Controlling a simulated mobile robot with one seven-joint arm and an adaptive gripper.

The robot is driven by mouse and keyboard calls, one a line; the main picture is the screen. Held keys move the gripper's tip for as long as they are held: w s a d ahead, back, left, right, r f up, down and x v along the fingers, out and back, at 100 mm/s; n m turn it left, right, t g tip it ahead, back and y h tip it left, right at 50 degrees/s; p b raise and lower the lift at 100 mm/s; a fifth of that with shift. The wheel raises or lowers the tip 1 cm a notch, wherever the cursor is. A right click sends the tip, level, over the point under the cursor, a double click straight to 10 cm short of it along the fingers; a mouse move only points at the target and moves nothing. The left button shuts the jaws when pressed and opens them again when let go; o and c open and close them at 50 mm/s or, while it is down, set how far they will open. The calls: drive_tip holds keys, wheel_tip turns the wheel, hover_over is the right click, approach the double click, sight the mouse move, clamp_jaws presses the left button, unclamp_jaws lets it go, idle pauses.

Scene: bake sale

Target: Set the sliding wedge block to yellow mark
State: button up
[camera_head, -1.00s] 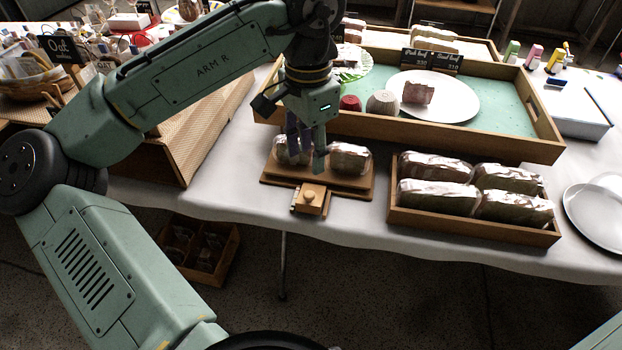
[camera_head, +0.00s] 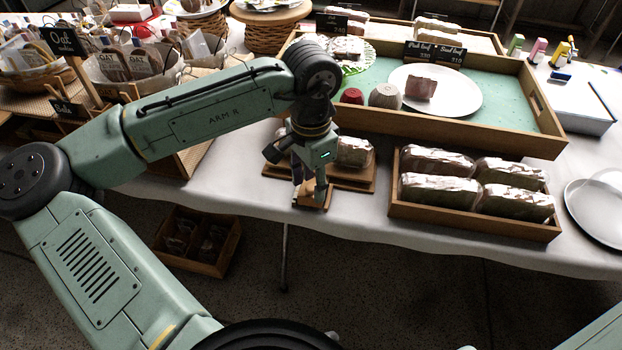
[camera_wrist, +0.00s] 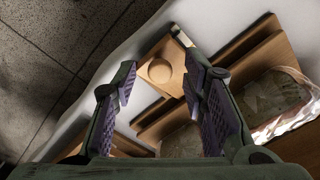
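The sliding wedge block (camera_wrist: 150,80) is a small light wooden block with a round knob (camera_wrist: 160,71) on top. It sits at the front edge of a wooden board (camera_head: 347,180) near the table's front edge. In the head view the block (camera_head: 313,203) is partly hidden by my gripper (camera_head: 309,192). In the wrist view my gripper (camera_wrist: 160,98) is open, its two purple-padded fingers apart, with the knob showing between and beyond the tips. I cannot tell whether the fingers touch it. A small light and dark marking (camera_wrist: 182,39) shows beside the block; no yellow mark is clear.
Wrapped loaves (camera_head: 354,152) rest on the board, close beside my gripper. A wooden tray (camera_head: 470,228) of wrapped loaves stands to the right. A large green-lined tray (camera_head: 520,108) lies behind. The white tablecloth (camera_head: 240,195) is clear to the left.

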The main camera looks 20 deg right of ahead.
clamp_jaws()
idle(0.7)
